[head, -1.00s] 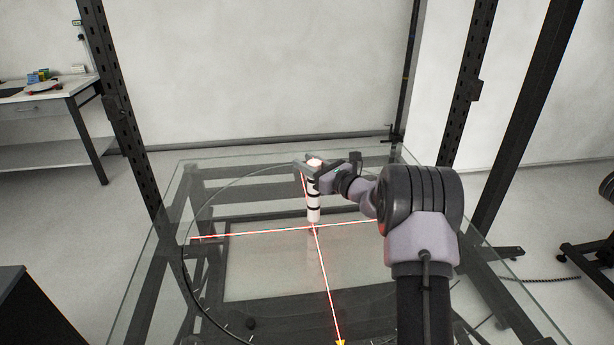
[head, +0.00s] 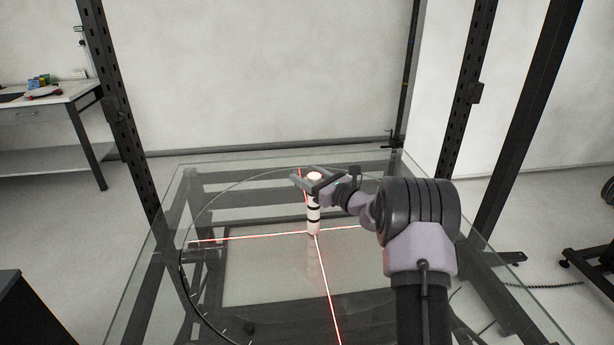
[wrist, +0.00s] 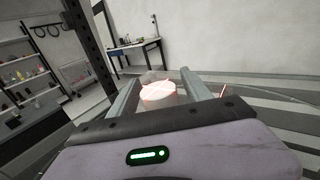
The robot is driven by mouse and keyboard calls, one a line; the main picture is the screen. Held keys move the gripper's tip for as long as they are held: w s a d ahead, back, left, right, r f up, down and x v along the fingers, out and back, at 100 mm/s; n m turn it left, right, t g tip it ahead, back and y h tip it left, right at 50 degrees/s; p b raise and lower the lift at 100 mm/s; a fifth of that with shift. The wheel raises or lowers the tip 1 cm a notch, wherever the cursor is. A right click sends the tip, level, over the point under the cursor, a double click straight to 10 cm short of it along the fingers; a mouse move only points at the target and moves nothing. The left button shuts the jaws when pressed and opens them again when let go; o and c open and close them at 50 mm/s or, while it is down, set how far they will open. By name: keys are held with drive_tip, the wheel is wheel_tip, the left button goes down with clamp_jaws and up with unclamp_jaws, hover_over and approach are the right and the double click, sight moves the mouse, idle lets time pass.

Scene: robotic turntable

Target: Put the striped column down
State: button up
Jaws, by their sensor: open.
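The striped column (head: 313,216), white with black bands, stands upright on the glass turntable (head: 258,282), where the red laser lines cross. Its pale top, lit red, shows in the wrist view (wrist: 158,92) between my two fingers. My gripper (head: 305,182) is open around the upper part of the column, one finger on each side. In the wrist view there is a gap beside the column's top on the right; whether the left finger touches it I cannot tell. The column's base appears to rest on the glass.
Dark upright posts (head: 122,120) frame the glass table at the left and right. A side table (head: 50,115) with small items stands at the back left. The glass around the column is otherwise clear.

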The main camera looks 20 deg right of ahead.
drive_tip(key=p+v, duration=0.2)
drive_tip(key=v, duration=1)
drive_tip(key=s+a+r+n+g+y, duration=0.2)
drive_tip(key=a+r+n, duration=0.15)
drive_tip(key=a, duration=0.25)
drive_tip(key=s+a+r+n+g+y, duration=0.1)
drive_tip(key=s+a+r+n+g, duration=0.25)
drive_tip(key=a, duration=0.35)
drive_tip(key=s+a+r+n+g, duration=0.3)
drive_tip(key=s+a+n+g, duration=0.2)
drive_tip(key=s+a+n, duration=0.55)
drive_tip(key=s+d+f+n+h, duration=0.1)
drive_tip(key=s+n+h, duration=0.7)
drive_tip(key=s, duration=1.3)
drive_tip(key=shift+s+d+f+n, duration=0.25)
drive_tip(key=shift+s+n, duration=0.1)
drive_tip(key=shift+n, duration=0.4)
